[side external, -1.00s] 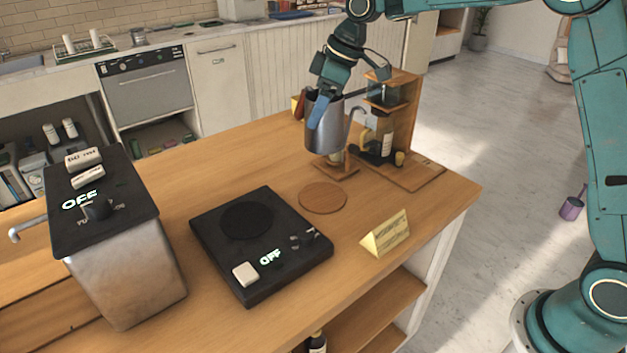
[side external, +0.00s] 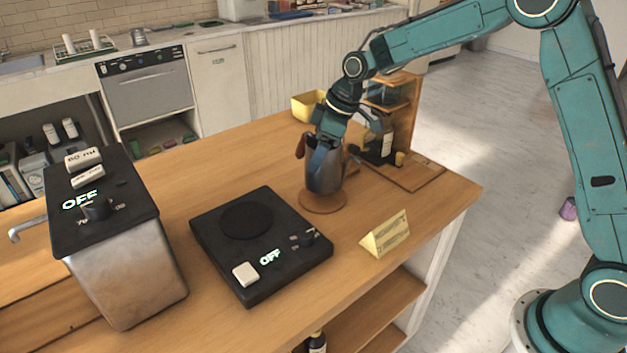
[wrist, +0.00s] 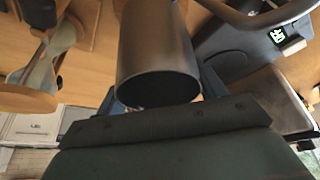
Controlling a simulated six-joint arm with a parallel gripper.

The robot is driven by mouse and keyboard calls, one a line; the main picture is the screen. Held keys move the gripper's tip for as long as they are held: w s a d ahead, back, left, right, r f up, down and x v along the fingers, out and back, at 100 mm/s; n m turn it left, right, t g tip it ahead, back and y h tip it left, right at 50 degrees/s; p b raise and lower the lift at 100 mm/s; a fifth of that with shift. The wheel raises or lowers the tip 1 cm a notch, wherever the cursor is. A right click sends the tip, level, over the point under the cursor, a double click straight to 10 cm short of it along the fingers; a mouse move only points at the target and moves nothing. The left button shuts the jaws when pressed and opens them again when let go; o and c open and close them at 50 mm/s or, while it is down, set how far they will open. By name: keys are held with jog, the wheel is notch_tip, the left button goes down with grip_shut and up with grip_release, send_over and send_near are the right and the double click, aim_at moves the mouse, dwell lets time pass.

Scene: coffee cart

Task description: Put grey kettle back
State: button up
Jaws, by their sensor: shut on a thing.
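The grey kettle (side external: 325,178) stands upright at the round wooden coaster (side external: 323,202) in the side external view. Its base is on the coaster or just over it; I cannot tell which. My gripper (side external: 322,160) is shut on the kettle, with its blue fingers at the kettle's upper part. In the wrist view the kettle's open mouth and grey body (wrist: 157,50) fill the upper middle, between the fingers. Part of the kettle is hidden behind my gripper in the side external view.
A black hot plate (side external: 262,245) reading OFF lies left of the coaster. A yellow sign (side external: 385,235) stands to its right. A wooden stand with bottles (side external: 395,120) is behind, and a yellow bin (side external: 308,104). A metal boiler (side external: 125,265) is at far left.

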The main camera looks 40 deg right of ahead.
jog(key=shift+f, duration=1.75)
jog(key=shift+f, duration=0.1)
jog(key=o, duration=1.4)
jog(key=shift+f, duration=0.1)
jog(key=v, duration=1.2)
jog(key=shift+r, duration=0.2)
